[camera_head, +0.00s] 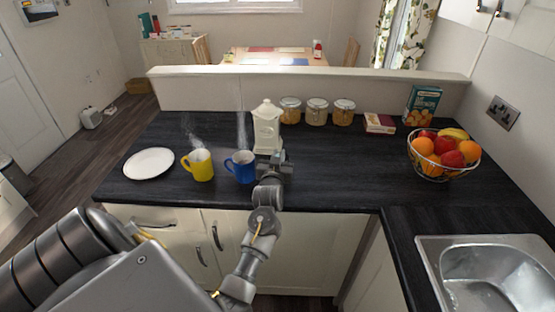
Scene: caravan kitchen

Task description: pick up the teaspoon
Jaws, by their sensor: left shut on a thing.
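My left gripper (276,160) is low over the dark worktop (330,177), just in front of the white lidded canister (267,128) and right of the blue mug (241,167). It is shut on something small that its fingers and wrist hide. The teaspoon cannot be made out anywhere else on the worktop, so I take it to be the thing in the jaws. Whether the gripper touches the canister, I cannot tell. My right gripper is not in view.
A steaming yellow mug (200,166) and a white plate (149,163) stand left. Several jars (316,112), a small box (379,123), a green carton (421,106) and a fruit basket (444,153) stand back and right. A sink (440,250) is lower right. The middle right worktop is clear.

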